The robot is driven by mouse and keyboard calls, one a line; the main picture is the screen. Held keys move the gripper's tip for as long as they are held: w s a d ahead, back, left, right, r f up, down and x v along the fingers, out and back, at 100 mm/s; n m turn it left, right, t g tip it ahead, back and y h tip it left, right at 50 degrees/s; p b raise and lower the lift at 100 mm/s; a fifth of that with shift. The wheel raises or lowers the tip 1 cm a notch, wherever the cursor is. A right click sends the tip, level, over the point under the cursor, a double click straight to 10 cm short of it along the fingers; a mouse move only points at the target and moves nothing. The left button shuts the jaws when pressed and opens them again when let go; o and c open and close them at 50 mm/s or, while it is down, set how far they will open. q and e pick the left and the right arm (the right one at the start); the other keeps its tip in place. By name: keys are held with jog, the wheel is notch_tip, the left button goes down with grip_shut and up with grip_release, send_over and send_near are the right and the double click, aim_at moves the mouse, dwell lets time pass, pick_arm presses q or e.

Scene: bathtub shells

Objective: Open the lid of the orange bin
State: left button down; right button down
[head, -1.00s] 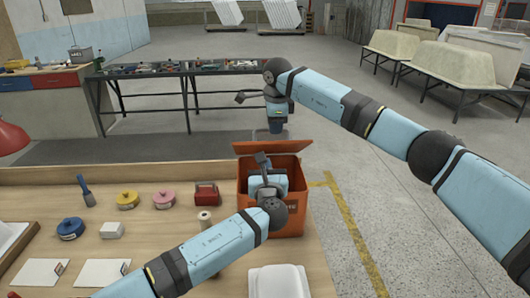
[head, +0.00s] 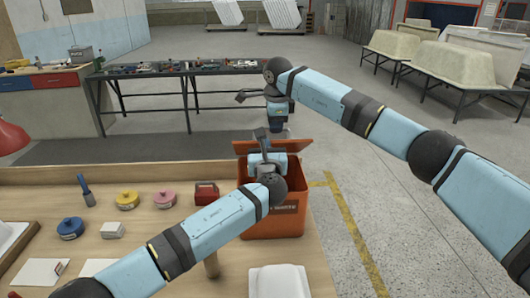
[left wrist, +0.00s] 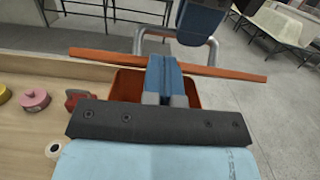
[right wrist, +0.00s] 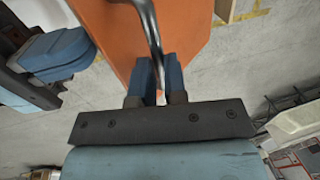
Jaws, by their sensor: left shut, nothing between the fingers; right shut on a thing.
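The orange bin (head: 273,222) stands at the right of the wooden table. Its orange lid (head: 298,145) is raised at the back, over the open mouth. In the right wrist view the lid (right wrist: 105,25) carries a curved metal handle (right wrist: 152,25), and my right gripper (right wrist: 157,62) is shut on it. The handle (left wrist: 214,46) also shows beyond the lid edge (left wrist: 235,73) in the left wrist view. My left gripper (left wrist: 163,68) is shut and empty, in front of the lid and above the bin's mouth; I cannot tell whether it touches the lid.
A white object (head: 280,280) lies at the front right. The floor right of the bin is clear.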

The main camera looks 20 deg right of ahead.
jog(key=c, duration=1.4)
grip_release()
jog(key=shift+f, duration=0.45)
jog(key=shift+o, duration=1.2)
jog(key=shift+w, duration=0.1)
